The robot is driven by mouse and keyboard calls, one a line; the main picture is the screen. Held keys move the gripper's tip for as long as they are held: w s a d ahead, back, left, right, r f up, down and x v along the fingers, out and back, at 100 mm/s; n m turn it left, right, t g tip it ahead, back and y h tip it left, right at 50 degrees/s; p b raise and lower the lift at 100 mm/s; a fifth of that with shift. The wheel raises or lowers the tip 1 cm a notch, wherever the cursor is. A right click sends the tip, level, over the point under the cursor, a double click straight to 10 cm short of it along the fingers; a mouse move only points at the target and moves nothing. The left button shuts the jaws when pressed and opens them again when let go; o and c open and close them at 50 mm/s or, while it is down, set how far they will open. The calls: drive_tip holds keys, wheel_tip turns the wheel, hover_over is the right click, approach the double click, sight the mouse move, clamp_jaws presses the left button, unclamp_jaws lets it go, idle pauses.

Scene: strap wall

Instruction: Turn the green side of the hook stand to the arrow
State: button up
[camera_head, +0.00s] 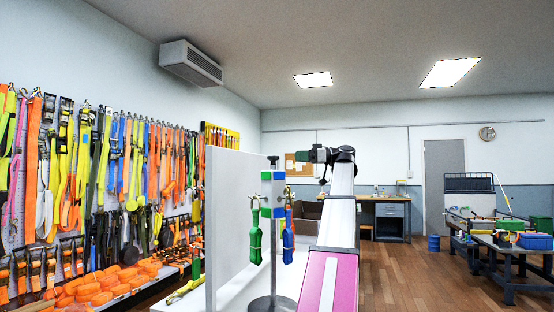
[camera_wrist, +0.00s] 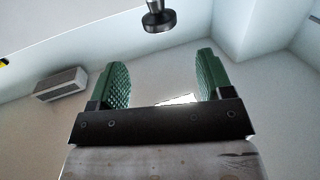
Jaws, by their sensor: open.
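The hook stand (camera_head: 273,245) is a grey pole on a round base, in front of a white panel in the head view. Its upper block shows white with blue and green patches, and a dark knob tops the pole. A green strap bundle (camera_head: 256,236) hangs on its left and a blue one (camera_head: 288,236) on its right. I cannot make out the arrow. My gripper (camera_head: 300,156) is up at about knob height, right of the stand, apart from it. In the wrist view my gripper (camera_wrist: 160,78) is open and empty, with a dark knob beyond the green pads.
The white panel (camera_head: 235,215) stands close behind and left of the stand. A wall of hanging straps (camera_head: 120,175) fills the left. A desk (camera_head: 388,210) is at the back, and a workbench with bins (camera_head: 510,242) is at right. Wooden floor (camera_head: 420,275) is clear between.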

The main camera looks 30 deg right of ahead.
drive_tip(key=x, duration=1)
drive_tip(key=shift+w+a, duration=0.15)
drive_tip(key=shift+a, duration=0.05)
drive_tip(key=c, duration=1.2)
